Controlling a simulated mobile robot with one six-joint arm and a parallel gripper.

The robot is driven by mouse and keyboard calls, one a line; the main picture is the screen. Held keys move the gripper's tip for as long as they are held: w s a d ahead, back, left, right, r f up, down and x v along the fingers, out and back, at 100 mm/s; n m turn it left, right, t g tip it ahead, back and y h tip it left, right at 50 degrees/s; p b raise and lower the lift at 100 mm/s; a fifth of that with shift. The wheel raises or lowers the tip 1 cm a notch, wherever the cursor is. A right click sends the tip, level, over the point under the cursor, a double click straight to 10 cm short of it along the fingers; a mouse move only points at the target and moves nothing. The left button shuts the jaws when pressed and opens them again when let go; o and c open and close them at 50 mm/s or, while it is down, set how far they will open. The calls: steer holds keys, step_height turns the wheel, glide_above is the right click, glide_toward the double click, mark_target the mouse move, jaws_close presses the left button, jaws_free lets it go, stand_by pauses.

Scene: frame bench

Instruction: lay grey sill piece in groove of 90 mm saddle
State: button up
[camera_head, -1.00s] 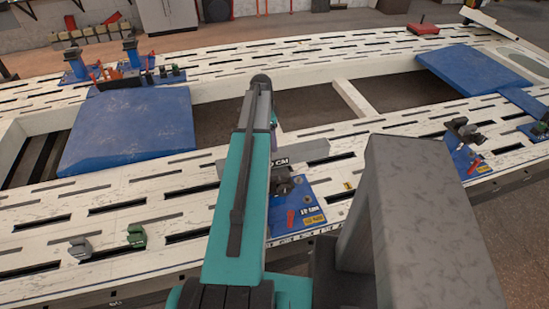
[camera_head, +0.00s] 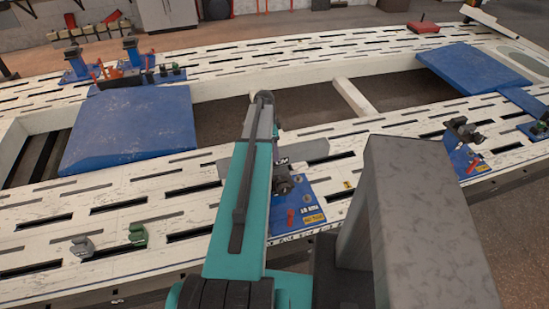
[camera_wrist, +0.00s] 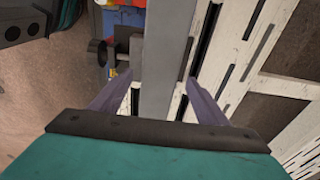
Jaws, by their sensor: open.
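The grey sill piece (camera_head: 308,152) is a long bar lying across the near white beam, behind my arm in the head view. It stands at or on a dark metal fixture (camera_head: 283,186) on a blue plate (camera_head: 305,208), likely the saddle. Whether it sits in the groove is hidden by my arm. In the wrist view my gripper (camera_wrist: 162,97) is open, with one finger on each side of the sill piece (camera_wrist: 166,65) and gaps beside it. The fixture (camera_wrist: 108,52) shows left of the bar there.
Another fixture (camera_head: 463,131) on a blue plate stands to the right. A small grey block (camera_head: 80,248) and a green block (camera_head: 137,234) stand on the slotted beam (camera_head: 60,208) at left. Blue pads (camera_head: 130,130) span the frame opening. A grey column is close at right.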

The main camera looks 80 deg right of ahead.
steer(key=shift+f, duration=0.15)
steer(key=shift+s+d+f+p, duration=0.15)
steer(key=shift+s+f+p, duration=0.05)
steer(key=shift+f+p, duration=0.6)
steer(key=shift+s+d+f+p, duration=0.15)
steer(key=shift+f+p, duration=0.2)
steer(key=shift+f, duration=1.3)
jaws_close()
steer(key=shift+r, duration=0.15)
